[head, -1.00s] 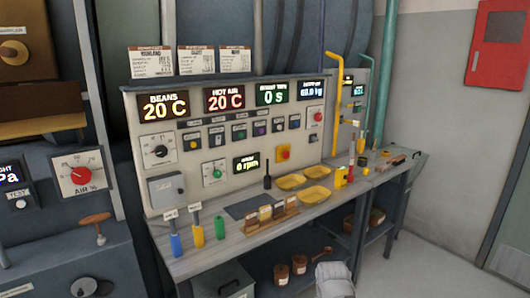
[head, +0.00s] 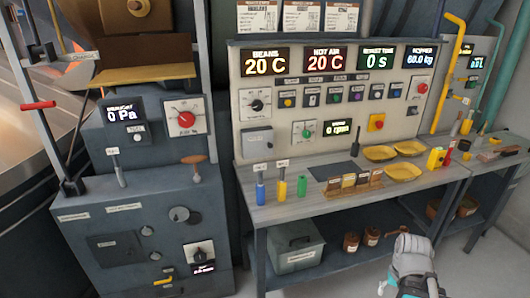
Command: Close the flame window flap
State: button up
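I cannot surely tell which part is the flame window flap, as the small labels are unreadable. On the dark burner cabinet (head: 75,222) at the lower left, a round grey disc (head: 180,214) sits on the front, with a darker round part beside it. A dark rectangular panel (head: 113,247) is further left on the same front. A grey part of my arm with a teal band shows at the bottom right, well away from the cabinet. My gripper's fingers do not show.
A red-pointer dial (head: 185,117) and a pressure display (head: 125,112) are above the cabinet. A wooden-handled lever (head: 195,160) stands on its top. Right of it is a workbench (head: 330,205) with yellow trays (head: 403,172) and bottles. Grey floor is free at the bottom right.

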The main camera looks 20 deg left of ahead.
aim_at(180, 214)
jog(key=u, duration=1.3)
jog(key=i, duration=0.7)
jog(key=u, duration=0.15)
